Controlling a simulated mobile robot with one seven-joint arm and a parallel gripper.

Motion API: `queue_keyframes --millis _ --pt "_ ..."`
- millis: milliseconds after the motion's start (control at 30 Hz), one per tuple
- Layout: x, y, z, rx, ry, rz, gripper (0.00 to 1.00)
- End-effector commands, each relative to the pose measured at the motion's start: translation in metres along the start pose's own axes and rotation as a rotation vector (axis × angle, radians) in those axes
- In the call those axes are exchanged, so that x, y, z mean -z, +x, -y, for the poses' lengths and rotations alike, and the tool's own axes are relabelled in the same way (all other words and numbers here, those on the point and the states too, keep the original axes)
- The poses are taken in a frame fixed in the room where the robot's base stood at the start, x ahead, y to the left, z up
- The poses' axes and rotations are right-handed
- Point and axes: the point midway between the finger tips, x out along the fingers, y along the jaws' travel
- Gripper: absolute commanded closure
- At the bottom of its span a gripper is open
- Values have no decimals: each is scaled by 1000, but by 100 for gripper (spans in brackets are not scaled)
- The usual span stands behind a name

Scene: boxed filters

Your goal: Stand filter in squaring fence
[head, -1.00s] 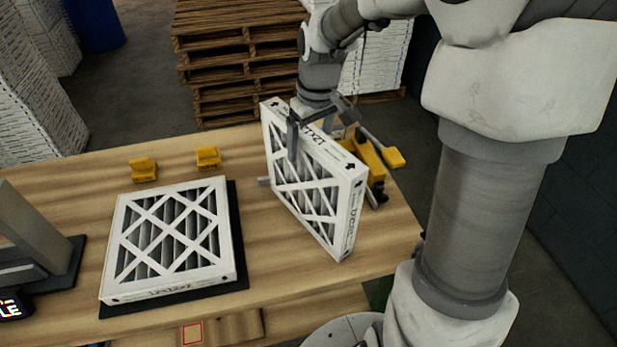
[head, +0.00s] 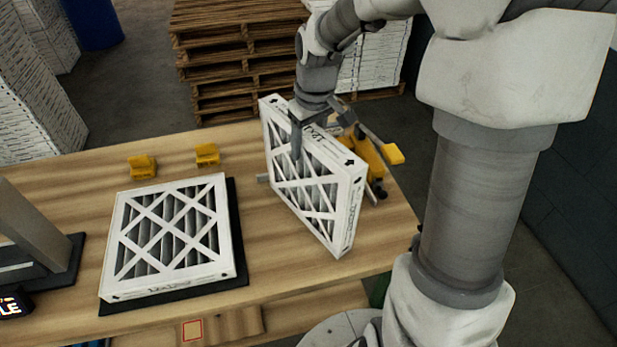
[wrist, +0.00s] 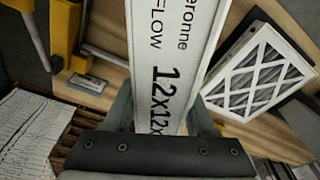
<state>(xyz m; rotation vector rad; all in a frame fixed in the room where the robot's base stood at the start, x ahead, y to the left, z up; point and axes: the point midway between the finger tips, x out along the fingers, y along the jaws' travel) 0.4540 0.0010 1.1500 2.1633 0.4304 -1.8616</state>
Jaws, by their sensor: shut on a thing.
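A white-framed pleated filter (head: 305,185) stands on edge on the right part of the wooden table. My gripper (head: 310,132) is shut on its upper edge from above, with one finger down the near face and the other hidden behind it. In the wrist view the filter's printed edge (wrist: 165,60) runs between my two fingers (wrist: 165,122).
A second filter (head: 172,232) lies flat on a dark mat (head: 238,240) at left. Two small yellow blocks (head: 142,167) (head: 207,155) sit behind it. A yellow tool with a handle (head: 394,153) stands close behind the held filter. Pallets (head: 215,60) are stacked beyond the table.

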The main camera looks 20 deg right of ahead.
Motion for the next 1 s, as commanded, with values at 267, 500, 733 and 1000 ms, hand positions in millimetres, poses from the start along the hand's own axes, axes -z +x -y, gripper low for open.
queue_keyframes --millis 267,500,733,1000 --pt "0 -1 0 -1 0 -1 100" --pt "3 -11 -1 -2 0 -3 100" --pt "2 -46 -5 -4 4 -5 100" --pt "-43 -90 -43 -4 5 -5 100"
